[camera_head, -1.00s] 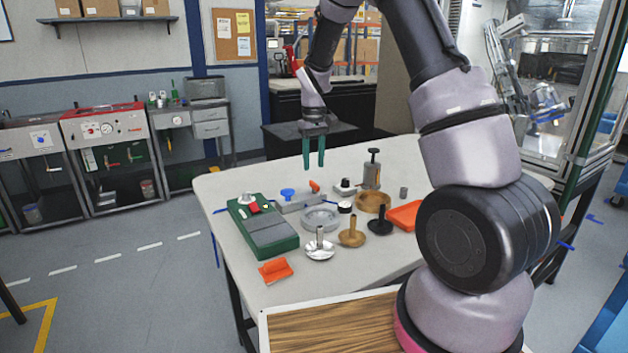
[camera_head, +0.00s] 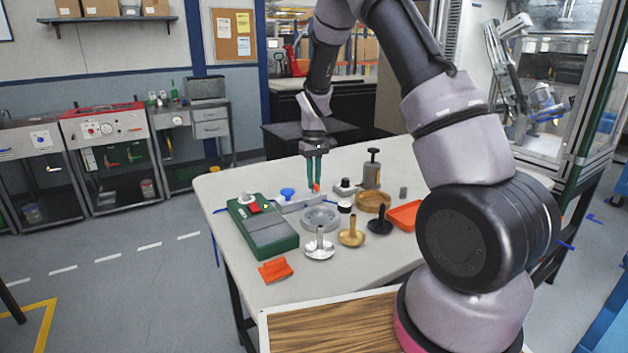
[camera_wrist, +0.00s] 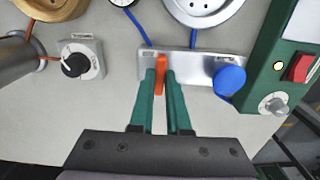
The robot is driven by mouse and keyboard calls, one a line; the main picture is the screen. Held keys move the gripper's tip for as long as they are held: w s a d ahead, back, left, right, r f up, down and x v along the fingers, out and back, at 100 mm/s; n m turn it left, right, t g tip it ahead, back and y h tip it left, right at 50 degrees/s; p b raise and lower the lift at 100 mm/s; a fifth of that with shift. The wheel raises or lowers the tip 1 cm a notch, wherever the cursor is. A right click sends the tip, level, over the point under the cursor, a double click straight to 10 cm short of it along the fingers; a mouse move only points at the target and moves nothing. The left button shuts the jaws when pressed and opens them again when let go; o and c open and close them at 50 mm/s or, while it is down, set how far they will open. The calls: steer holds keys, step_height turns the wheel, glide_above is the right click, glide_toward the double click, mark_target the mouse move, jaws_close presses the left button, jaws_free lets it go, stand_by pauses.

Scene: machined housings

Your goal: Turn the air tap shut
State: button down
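A grey metal bar (camera_wrist: 203,72) on the table carries an orange lever (camera_wrist: 160,72) and a round blue knob (camera_wrist: 229,79). The lever points across the bar, and I take it as the air tap's handle. In the head view the blue knob (camera_head: 287,193) shows left of the lever (camera_head: 316,187). My gripper (camera_head: 315,186) points straight down over the bar. In the wrist view the green fingers (camera_wrist: 160,76) stand on either side of the lever, close against it with almost no gap.
A white block with a black knob (camera_wrist: 76,65) and a grey cylinder with a plunger (camera_head: 372,172) stand on the right. A green box (camera_head: 265,230) with a red switch lies on the left. A round grey housing (camera_head: 321,217) and several mushroom-shaped parts are in front.

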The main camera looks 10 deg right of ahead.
steer(key=shift+m, duration=0.3)
steer(key=m, duration=0.3)
steer(key=shift+m, duration=0.4)
steer(key=m, duration=0.9)
steer(key=shift+m, duration=2)
steer(key=c, duration=0.9)
jaws_free()
